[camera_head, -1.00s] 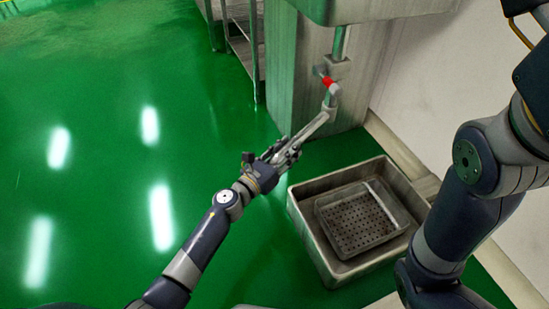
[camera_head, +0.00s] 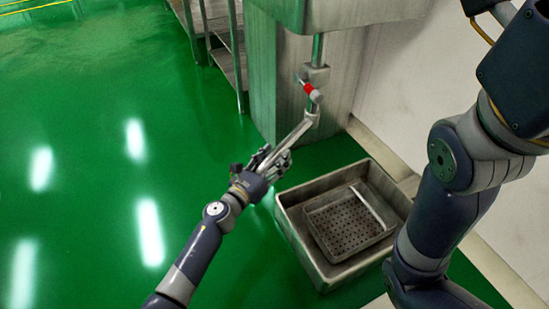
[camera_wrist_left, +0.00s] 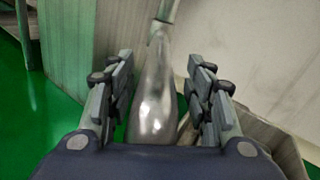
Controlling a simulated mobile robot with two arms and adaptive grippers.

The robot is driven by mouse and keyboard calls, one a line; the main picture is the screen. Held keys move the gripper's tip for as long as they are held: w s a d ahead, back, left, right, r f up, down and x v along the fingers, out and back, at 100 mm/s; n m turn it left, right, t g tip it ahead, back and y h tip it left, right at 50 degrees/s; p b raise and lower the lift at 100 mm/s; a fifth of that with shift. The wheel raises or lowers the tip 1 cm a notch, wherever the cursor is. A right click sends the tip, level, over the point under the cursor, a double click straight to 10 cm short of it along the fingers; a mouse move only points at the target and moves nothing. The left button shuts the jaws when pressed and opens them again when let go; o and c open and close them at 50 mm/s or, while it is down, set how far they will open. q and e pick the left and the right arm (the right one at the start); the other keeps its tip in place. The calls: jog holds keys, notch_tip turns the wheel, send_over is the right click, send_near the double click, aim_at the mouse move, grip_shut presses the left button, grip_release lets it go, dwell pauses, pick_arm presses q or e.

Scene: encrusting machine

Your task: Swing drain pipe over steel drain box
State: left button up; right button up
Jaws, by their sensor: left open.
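The drain pipe (camera_head: 297,134) is a grey metal tube that slants down and left from a vertical pipe with a red-marked joint (camera_head: 309,91). Its lower end is at my left gripper (camera_head: 270,160), left of and above the steel drain box (camera_head: 332,276). The box stands on the floor, and the pipe's end is outside its rim. In the left wrist view the pipe (camera_wrist_left: 155,92) runs between the two fingers of my left gripper (camera_wrist_left: 160,98), which are open with gaps beside it. My right arm shows at the right, but its gripper is out of frame.
A perforated tray (camera_head: 345,228) sits inside the drain box. A grey machine housing (camera_head: 275,80) stands behind the pipe, with a metal step frame (camera_head: 237,55) to its left. A pale wall is at right. Green floor at left is clear.

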pick_arm(q)
jog(key=v, duration=1.2)
jog(key=shift+c, duration=0.3)
